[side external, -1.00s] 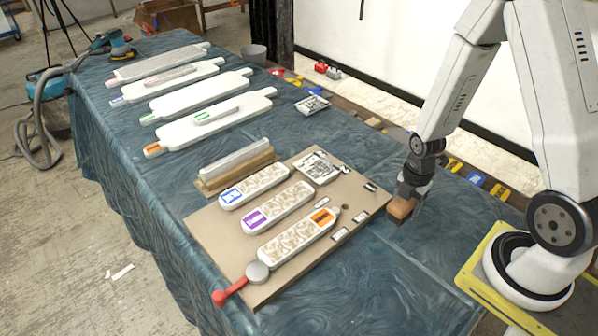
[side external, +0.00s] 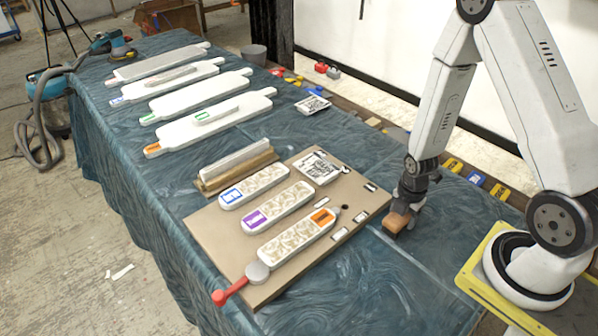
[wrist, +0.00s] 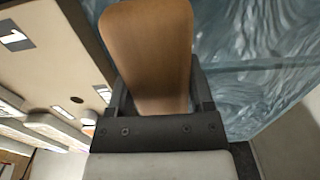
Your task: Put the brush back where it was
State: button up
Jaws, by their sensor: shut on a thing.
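The brush shows as a brown wooden block (wrist: 148,50) between my jaws in the wrist view. In the side view the brush (side external: 398,221) is at the end of my arm, just right of the tan board's right edge. My gripper (side external: 403,205) is shut on it and points down. The wrist view shows my gripper (wrist: 160,100) with a finger on each side of the wood. The brush's underside is hidden, and I cannot tell whether it touches the blue cloth.
The tan board (side external: 215,232) holds several patterned relief pieces (side external: 290,240), a card (side external: 317,167) and a red-handled tool (side external: 232,290). A wooden block with a white bar (side external: 235,165) lies behind. Long white panels (side external: 200,95) fill the far table. Cloth (side external: 390,290) in front is clear.

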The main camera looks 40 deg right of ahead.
jog(key=shift+f, duration=1.25)
jog(key=shift+f, duration=0.1)
jog(key=o, duration=1.2)
jog(key=shift+r, duration=6.1)
jog(key=shift+r, duration=0.1)
